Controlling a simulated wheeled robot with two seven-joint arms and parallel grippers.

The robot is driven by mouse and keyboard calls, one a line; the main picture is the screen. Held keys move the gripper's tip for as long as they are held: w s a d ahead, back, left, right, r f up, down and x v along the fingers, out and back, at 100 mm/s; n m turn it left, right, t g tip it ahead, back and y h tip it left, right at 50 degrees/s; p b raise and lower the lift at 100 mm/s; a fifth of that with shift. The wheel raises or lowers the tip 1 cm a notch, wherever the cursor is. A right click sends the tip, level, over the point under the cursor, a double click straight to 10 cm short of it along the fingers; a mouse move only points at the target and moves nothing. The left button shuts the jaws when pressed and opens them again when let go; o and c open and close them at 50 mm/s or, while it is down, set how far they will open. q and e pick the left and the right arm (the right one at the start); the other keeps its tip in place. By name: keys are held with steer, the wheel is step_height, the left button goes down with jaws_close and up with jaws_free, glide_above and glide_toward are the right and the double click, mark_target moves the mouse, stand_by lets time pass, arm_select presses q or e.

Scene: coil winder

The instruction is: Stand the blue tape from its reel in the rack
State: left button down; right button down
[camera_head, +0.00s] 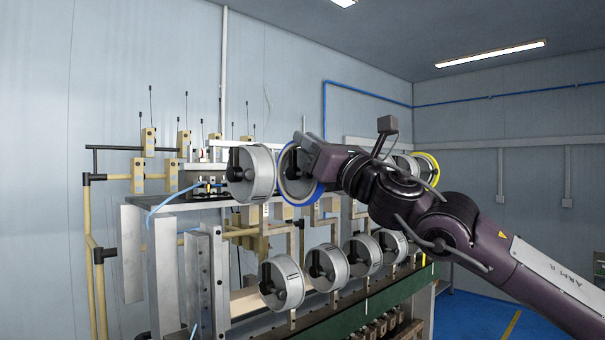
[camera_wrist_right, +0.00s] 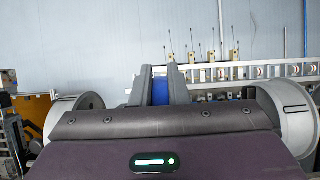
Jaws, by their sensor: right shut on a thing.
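The blue tape (camera_head: 287,195) shows as a blue ring around a grey reel (camera_head: 298,175) in the upper row of the winder. My right gripper (camera_head: 306,158) is at that reel, over its upper right side, and hides part of it. In the right wrist view the two fingers (camera_wrist_right: 163,88) stand upright, with the blue tape (camera_wrist_right: 161,96) between them; they are shut on it. The tape still appears around the reel; I cannot tell whether it is apart from it. My left gripper is not in view. I cannot clearly make out the rack.
Another grey reel (camera_head: 252,173) sits close on the left, and a yellow-rimmed reel (camera_head: 428,168) stands farther right behind my arm. Several reels (camera_head: 281,282) form a lower row above a green bench (camera_head: 375,316). Metal uprights (camera_head: 196,275) stand at the left front. The blue floor (camera_head: 480,315) is clear at right.

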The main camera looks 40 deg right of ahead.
steer(key=shift+a, duration=0.1)
steer(key=shift+s+a+p, duration=0.2)
steer(key=shift+a+p, duration=0.3)
steer(key=shift+a, duration=1.85)
steer(key=shift+s, duration=0.1)
steer(key=s+d+b, duration=0.1)
steer(key=s+b, duration=1.1)
steer(key=s, duration=0.8)
steer(key=shift+d+b, duration=0.3)
steer(key=shift+d, duration=0.05)
steer(key=shift+w, duration=0.15)
